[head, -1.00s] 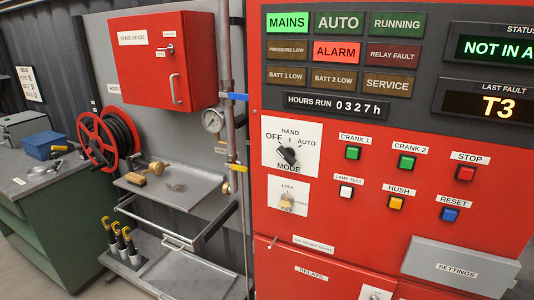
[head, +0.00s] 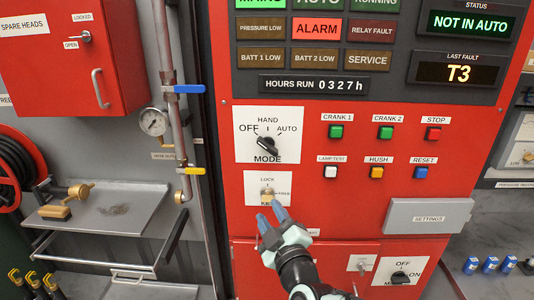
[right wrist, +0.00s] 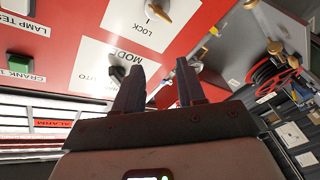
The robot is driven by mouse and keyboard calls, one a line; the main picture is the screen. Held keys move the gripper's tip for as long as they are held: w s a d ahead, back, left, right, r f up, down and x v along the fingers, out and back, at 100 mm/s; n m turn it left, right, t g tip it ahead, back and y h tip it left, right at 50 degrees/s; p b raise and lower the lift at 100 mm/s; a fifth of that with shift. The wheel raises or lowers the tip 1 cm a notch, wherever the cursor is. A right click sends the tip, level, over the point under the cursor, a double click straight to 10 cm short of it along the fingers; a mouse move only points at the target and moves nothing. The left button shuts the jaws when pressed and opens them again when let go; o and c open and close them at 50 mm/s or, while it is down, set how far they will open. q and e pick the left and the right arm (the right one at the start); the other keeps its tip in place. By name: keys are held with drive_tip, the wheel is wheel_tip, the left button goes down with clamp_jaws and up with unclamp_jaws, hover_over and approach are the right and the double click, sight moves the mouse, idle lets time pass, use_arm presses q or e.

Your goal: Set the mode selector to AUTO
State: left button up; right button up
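The mode selector (head: 267,146) is a black knob on a white plate marked OFF, HAND and AUTO, on the red panel. Its pointer seems to lean to the upper left, toward OFF. My right gripper (head: 271,216) is in front of the panel, below the selector and just below the key switch (head: 268,194). Its two blue fingers are apart with nothing between them. In the right wrist view the gripper (right wrist: 159,78) also shows open, and the selector knob (right wrist: 117,70) is partly hidden behind one finger. My left gripper is not in view.
The status display (head: 472,24) reads NOT IN AUTO, and the ALARM lamp (head: 317,29) is lit red. Push buttons, such as green CRANK 1 (head: 336,132), are right of the selector. A grey settings cover (head: 428,216) sticks out lower right. Pipes with valves (head: 184,89) stand left.

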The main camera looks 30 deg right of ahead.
drive_tip(key=t+h, duration=0.1)
drive_tip(key=t, duration=0.1)
approach(268, 150)
drive_tip(key=s, duration=0.3)
drive_tip(key=shift+n, duration=0.3)
drive_tip(key=p+x, duration=0.1)
drive_tip(key=x, duration=0.3)
drive_tip(key=p+x, duration=0.1)
drive_tip(key=x, duration=0.3)
drive_tip(key=p+x, duration=0.1)
drive_tip(key=x, duration=0.3)
drive_tip(key=shift+w+a+f, duration=0.25)
drive_tip(key=shift+w, duration=0.2)
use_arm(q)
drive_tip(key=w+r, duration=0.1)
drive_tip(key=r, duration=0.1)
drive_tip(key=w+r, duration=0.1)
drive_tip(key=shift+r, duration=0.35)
use_arm(e)
drive_tip(key=c, duration=0.7)
